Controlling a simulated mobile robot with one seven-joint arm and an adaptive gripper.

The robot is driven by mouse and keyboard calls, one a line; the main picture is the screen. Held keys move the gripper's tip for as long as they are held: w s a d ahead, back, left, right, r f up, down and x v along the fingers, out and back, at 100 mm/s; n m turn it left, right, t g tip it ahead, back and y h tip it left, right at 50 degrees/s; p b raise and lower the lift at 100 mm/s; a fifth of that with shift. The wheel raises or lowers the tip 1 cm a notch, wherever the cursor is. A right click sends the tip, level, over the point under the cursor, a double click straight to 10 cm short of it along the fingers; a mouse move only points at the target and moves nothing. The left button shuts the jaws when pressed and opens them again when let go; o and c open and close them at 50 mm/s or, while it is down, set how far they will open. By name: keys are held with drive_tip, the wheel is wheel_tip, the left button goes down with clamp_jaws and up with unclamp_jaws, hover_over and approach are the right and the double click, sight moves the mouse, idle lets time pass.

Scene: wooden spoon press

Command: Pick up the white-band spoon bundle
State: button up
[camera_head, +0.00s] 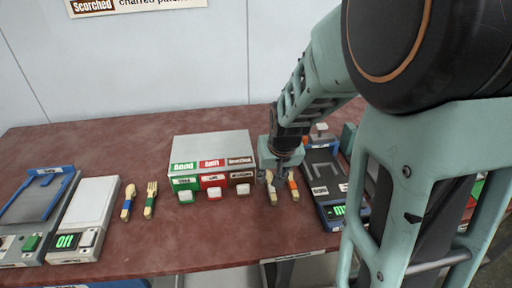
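A pale wooden utensil bundle (272,190) lies on the red-brown table, just right of the grey box; its band is too small and too covered to read clearly, but it looks pale. My gripper (279,177) points down right over its upper end and hides part of it. The fingers are small here, and I cannot tell whether they are apart or closed on the bundle. Another bundle (293,188) with an orange-red band lies close on the right. Two more lie at the left: one with a blue band (127,203) and a fork-like one with a green band (150,200).
The grey box (212,148) has green, red and brown labels and white blocks in front. A white scale (88,210) and a blue-framed device (40,198) stand at left. A dark device (325,185) stands close right of the gripper. The front table strip (190,240) is clear.

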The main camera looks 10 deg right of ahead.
sight(271, 187)
drive_tip(key=x, duration=0.4)
drive_tip(key=shift+s+d+f+b, duration=0.1)
drive_tip(key=shift+f+b, duration=0.25)
drive_tip(key=shift+b, duration=0.05)
drive_tip(key=shift+w+f, duration=0.3)
drive_tip(key=shift+f, duration=0.15)
drive_tip(key=shift+c, duration=0.5)
clamp_jaws()
